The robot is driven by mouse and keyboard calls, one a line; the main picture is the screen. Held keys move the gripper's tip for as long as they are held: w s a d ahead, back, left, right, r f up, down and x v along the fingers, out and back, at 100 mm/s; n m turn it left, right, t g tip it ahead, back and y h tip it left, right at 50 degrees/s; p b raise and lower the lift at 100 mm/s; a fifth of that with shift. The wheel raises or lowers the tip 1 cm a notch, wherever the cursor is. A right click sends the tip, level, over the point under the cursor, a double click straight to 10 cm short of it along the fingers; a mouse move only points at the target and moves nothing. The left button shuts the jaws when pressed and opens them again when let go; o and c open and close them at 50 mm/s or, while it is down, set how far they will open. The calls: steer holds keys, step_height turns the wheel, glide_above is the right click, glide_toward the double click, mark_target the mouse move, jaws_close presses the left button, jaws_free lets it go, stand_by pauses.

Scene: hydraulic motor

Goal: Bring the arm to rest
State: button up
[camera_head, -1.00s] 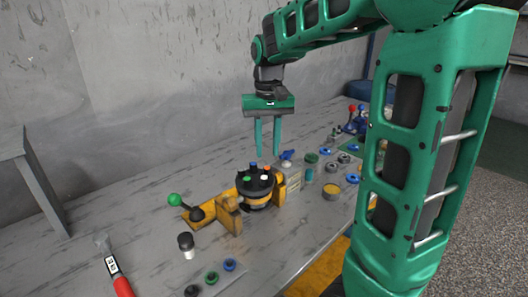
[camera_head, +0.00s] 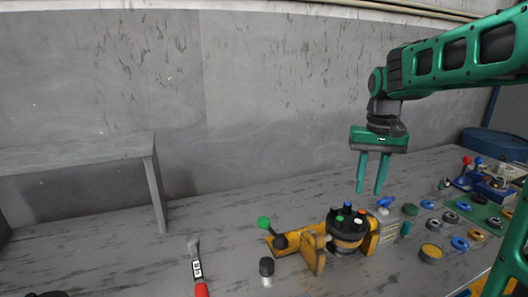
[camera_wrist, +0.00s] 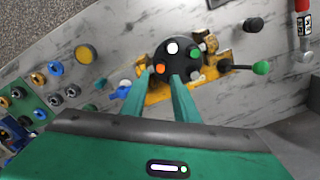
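My gripper (camera_head: 369,190) is green, with its two fingers apart and pointing down. It is empty and hangs above the bench, over the hydraulic motor (camera_head: 346,243), with a visible gap. The motor has a dark round top with coloured plugs and sits in a yellow fixture (camera_head: 312,253). In the wrist view the fingers (camera_wrist: 155,92) reach toward the motor (camera_wrist: 177,60), and its top shows between and above their tips. A lever with a green knob (camera_head: 264,223) stands at the left of the fixture.
The bench (camera_head: 130,260) has clear room at the left. A red-handled tool (camera_head: 200,286) and a black-capped part (camera_head: 267,268) lie in front. Several blue and yellow rings and small parts (camera_head: 431,252) lie at the right. A grey shelf (camera_head: 80,150) and wall stand behind.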

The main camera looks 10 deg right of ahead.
steer(key=s+d+f+m, duration=0.1)
steer(key=s+f, duration=0.3)
steer(key=s, duration=0.8)
steer(key=s+d+f+m, duration=0.1)
steer(key=s+f, duration=0.4)
steer(key=s, duration=0.8)
steer(key=shift+s+d+f, duration=0.15)
steer(key=shift+s+d, duration=0.15)
steer(key=shift+d, duration=0.35)
steer(key=shift+w+f, duration=0.25)
steer(key=shift+w, duration=0.35)
